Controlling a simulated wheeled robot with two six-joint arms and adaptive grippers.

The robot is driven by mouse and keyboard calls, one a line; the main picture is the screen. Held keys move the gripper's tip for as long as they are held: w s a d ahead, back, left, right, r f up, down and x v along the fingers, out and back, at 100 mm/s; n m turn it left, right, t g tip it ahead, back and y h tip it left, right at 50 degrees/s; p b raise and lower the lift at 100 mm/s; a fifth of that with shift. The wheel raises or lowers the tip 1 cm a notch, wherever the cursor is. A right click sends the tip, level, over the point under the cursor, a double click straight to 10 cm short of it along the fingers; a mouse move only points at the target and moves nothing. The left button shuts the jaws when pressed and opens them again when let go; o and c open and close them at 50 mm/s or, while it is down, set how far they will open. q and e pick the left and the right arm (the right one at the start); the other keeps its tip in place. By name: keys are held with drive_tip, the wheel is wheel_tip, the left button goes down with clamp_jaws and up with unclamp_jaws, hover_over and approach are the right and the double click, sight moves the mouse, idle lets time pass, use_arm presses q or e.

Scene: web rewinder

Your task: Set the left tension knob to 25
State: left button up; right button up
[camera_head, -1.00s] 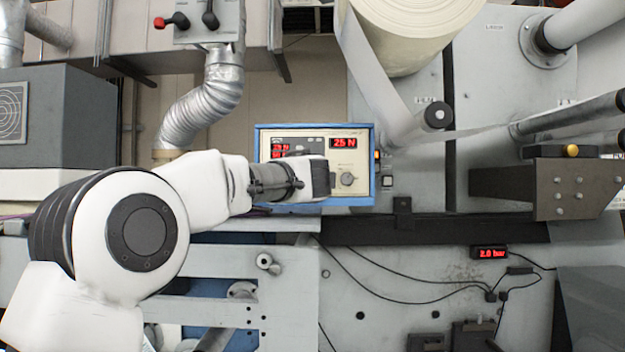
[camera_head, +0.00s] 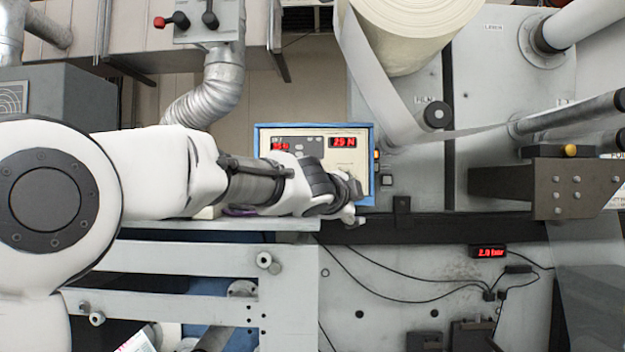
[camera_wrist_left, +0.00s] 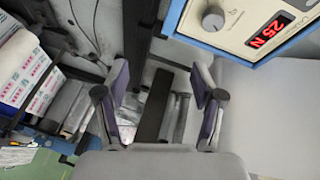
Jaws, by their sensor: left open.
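The blue-framed control box (camera_head: 371,137) stands mid-picture in the head view. My left gripper (camera_head: 352,204) is in front of the box's lower right edge. Its jaws (camera_wrist_left: 160,76) are apart and empty, and the knob is outside them. The knobs are hidden by the arm in the head view.
A roll of web (camera_head: 415,32) hangs above right, with a roller (camera_head: 437,116) below it. A dark bracket (camera_head: 530,186) juts out at right. A grey rail (camera_head: 190,257) runs under my arm. A small pressure display (camera_head: 489,252) sits lower right.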

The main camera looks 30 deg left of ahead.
use_arm(q)
wheel_tip(320, 180, up, 6)
drive_tip(key=d+n+t+p, duration=0.1)
drive_tip(key=n+t+p, duration=0.3)
drive_tip(key=n, duration=0.6)
drive_tip(key=a+n+g+y+p, duration=0.1)
drive_tip(key=a+n+y+p, duration=0.1)
drive_tip(key=a+n, duration=0.1)
drive_tip(key=a+f+n+g+y+p, duration=0.1)
drive_tip(key=a+n+g+y+p, duration=0.1)
drive_tip(key=n, duration=0.3)
drive_tip(key=s+a+n+g+y+p, duration=0.1)
drive_tip(key=a+n+y+p, duration=0.1)
drive_tip(key=a+n+y, duration=0.1)
drive_tip(key=shift+s+a+f+n+g+p, duration=0.1)
drive_tip(key=shift+a+f+n+g+p, duration=0.1)
drive_tip(key=shift+a+n, duration=0.25)
drive_tip(key=shift+a+f+n+g+p, duration=0.1)
drive_tip(key=shift+a+n+g, duration=0.15)
drive_tip(key=shift+n, duration=0.2)
drive_tip(key=p+x, duration=0.2)
drive_tip(key=x, duration=0.5)
drive_tip(key=shift+s, duration=0.15)
drive_tip(key=shift+s+d, duration=0.1)
drive_tip(key=shift+d, duration=0.05)
drive_tip(key=shift+c, duration=1.3)
drive_tip(key=c, duration=0.9)
drive_tip(key=shift+r+p, duration=0.1)
drive_tip(key=shift+p, duration=0.25)
